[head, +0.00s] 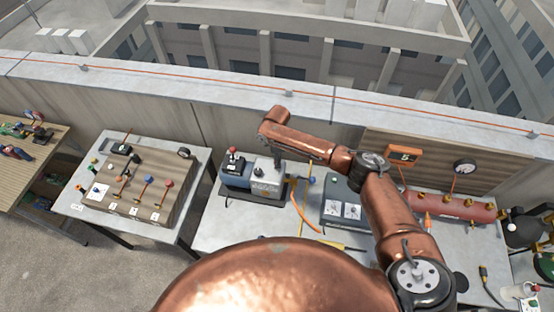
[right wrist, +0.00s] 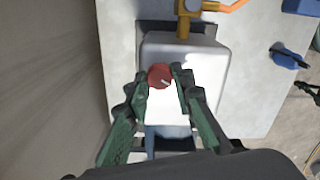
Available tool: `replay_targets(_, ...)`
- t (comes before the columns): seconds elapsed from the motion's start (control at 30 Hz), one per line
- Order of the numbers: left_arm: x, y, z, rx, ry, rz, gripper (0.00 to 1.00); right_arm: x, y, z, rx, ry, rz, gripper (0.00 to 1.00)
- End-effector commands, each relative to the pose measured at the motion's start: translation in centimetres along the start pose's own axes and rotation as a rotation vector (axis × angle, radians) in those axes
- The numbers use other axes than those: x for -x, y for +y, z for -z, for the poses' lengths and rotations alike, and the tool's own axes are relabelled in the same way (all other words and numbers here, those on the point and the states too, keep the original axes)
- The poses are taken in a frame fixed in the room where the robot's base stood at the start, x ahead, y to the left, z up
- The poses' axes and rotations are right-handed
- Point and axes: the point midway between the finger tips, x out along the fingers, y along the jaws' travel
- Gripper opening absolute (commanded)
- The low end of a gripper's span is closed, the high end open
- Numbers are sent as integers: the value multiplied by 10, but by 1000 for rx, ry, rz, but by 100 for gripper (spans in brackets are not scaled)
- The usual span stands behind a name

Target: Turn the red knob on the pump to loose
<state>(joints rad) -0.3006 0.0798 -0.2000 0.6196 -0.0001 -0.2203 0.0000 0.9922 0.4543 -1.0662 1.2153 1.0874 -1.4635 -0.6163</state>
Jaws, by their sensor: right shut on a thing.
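The pump (head: 268,186) stands on the grey bench, with a blue part at its left and a pale grey housing at its right. In the right wrist view the red knob (right wrist: 159,76) sits on top of the pale housing (right wrist: 208,68). A small light mark shows on the knob's face. My right gripper (right wrist: 160,80) is shut on the red knob, one dark green finger on each side of it. In the head view the knob in the grip cannot be made out clearly. My left gripper is not in view.
A yellow fitting (right wrist: 184,20) with an orange hose adjoins the housing. A panel with levers (head: 135,190) stands on a table to the left. A red cylinder (head: 450,206) and a round gauge (head: 464,167) are at the right. A parapet (head: 200,85) runs behind.

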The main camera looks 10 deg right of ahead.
Motion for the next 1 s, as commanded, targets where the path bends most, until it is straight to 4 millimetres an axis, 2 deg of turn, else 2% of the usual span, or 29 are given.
replay_targets(0.2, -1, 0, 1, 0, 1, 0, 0, 2, 2, -2, 190, -3, -3, 0)
replay_targets(0.5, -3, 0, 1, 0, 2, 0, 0, 3, 3, -2, 385, -4, -5, 0)
replay_targets(1.0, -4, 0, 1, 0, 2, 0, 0, 4, 4, -2, 488, -5, -7, 0)
